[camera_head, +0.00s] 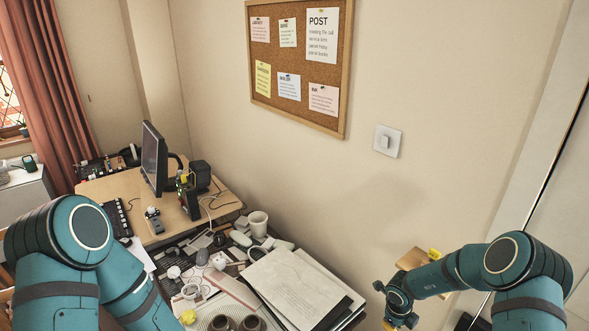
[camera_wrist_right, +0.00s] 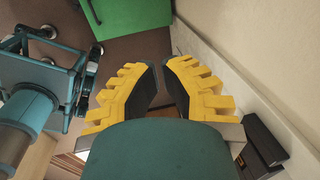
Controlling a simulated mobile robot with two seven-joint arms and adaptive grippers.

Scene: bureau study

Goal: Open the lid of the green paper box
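A green box-like thing (camera_wrist_right: 128,14) shows at the top of the right wrist view, cut off by the edge. I cannot tell whether its lid is open or shut. My right gripper (camera_wrist_right: 161,68) points toward the floor near its right lower corner, apart from it. Its yellow-padded fingers are a little apart with nothing between them. In the head view only a small part of this gripper shows at the bottom edge. A yellow bit beside my left arm at the bottom may be my left gripper (camera_head: 188,317); its fingers are not clear. No green box shows in the head view.
A wooden piece (camera_head: 412,258) lies behind my right arm. In the right wrist view, a wall with white skirting (camera_wrist_right: 225,85) runs close on the right.

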